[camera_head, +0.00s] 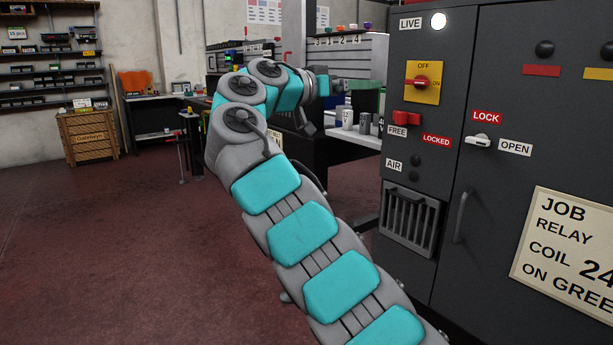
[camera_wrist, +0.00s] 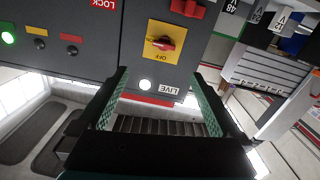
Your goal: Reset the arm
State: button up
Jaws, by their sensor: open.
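My arm rises from the bottom of the head view and bends beside the grey cabinet. My gripper (camera_wrist: 158,76) shows in the wrist view with its two green-padded fingers wide apart and nothing between them. In the head view I cannot make out its fingers clearly near the bent end of the arm. The wrist view is upside down and faces the cabinet's upper part. The red rotary switch on the yellow plate (camera_head: 436,95) points towards ON. It also shows beyond the fingertips in the wrist view. The LIVE lamp (camera_head: 438,21) is lit white.
The grey cabinet (camera_head: 463,60) fills the right side, with a red FREE/LOCKED switch (camera_head: 407,117), a white LOCK/OPEN handle (camera_head: 478,141) and a job sign (camera_head: 570,255). The red floor (camera_head: 110,250) on the left is clear.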

jog(key=s+d+f+n+g+y, duration=0.1)
jog(key=s+d+f+n+g, duration=0.15)
jog(key=d, duration=0.35)
jog(key=s+d+f+n+g, duration=0.1)
jog(key=s+d+f+g, duration=0.1)
jog(key=s+d+f, duration=0.3)
jog(key=s+d+f+n+g+y, duration=0.2)
jog(key=s+d+f+g+y, duration=0.15)
jog(key=s+d+f, duration=0.65)
jog(key=s+a+f+n+g+y, duration=0.1)
jog(key=s+a+f+y, duration=0.2)
jog(key=s+f, duration=0.6)
jog(key=s+a+f+n+g+y, duration=0.1)
jog(key=s+a+f+y, duration=0.3)
jog(key=s, duration=0.9)
jog(key=s+a+f+n+g+y, duration=0.1)
jog(key=s+a+f+n+y, duration=0.1)
jog(key=s+a+f, duration=0.7)
notch_tip(320, 180, down, 6)
jog(key=shift+s+r+g+y, duration=0.2)
jog(key=shift+s+g+y, duration=0.2)
jog(key=shift+s+y, duration=0.4)
jog(key=shift+s+a, duration=0.1)
